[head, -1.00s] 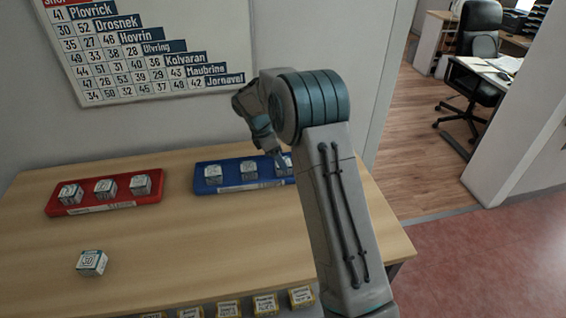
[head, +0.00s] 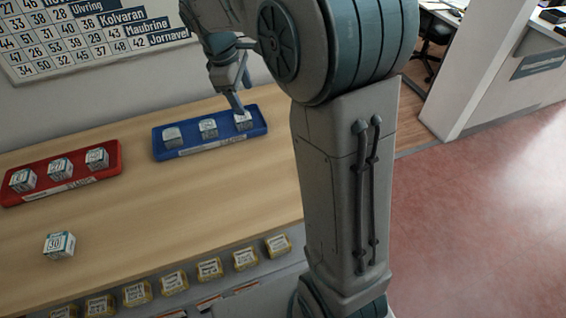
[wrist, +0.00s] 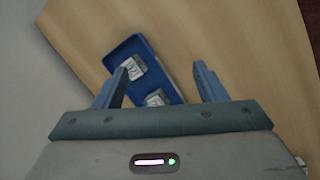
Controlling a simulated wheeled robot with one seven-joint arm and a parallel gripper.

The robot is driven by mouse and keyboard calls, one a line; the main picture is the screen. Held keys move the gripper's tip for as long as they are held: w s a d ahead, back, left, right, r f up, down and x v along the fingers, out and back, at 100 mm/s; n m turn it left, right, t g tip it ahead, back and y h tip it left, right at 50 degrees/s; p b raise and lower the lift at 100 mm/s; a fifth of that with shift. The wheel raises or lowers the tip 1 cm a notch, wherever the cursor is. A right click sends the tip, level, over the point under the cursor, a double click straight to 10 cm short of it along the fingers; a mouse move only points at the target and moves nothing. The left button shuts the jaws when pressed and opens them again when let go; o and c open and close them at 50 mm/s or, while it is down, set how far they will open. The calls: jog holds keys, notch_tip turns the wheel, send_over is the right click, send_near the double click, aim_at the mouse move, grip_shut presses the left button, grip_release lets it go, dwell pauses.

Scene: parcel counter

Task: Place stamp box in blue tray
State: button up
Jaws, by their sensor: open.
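The blue tray (head: 190,135) lies at the back of the counter; it also shows in the wrist view (wrist: 160,80). In the head view it holds a left box (head: 172,137), a middle box (head: 208,128) and a right box (head: 243,121). My gripper (head: 239,108) is at the tray's right end, with its fingers close to the right box; I cannot tell if they touch it. In the wrist view my gripper (wrist: 160,70) is open, and two boxes show in the tray. A loose white box (head: 60,244) with a dark-framed mark sits on the counter, front left.
A red tray (head: 108,170) at the left holds three similar boxes. Several yellow-labelled items (head: 209,268) line the counter's front. The wooden counter (head: 170,210) between the trays and the front edge is mostly clear. A wall chart (head: 90,45) hangs behind.

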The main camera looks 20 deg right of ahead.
jog(key=s+d+f+m+t+y, duration=0.1)
jog(key=s+m, duration=0.5)
jog(key=s, duration=0.5)
jog(key=s+f+m+t+y, duration=0.1)
jog(key=s+m, duration=0.4)
jog(key=s, duration=0.7)
jog(key=shift+d+f+m+y, duration=0.25)
jog(key=shift+d+m+y, duration=0.1)
jog(key=shift+m+y, duration=0.05)
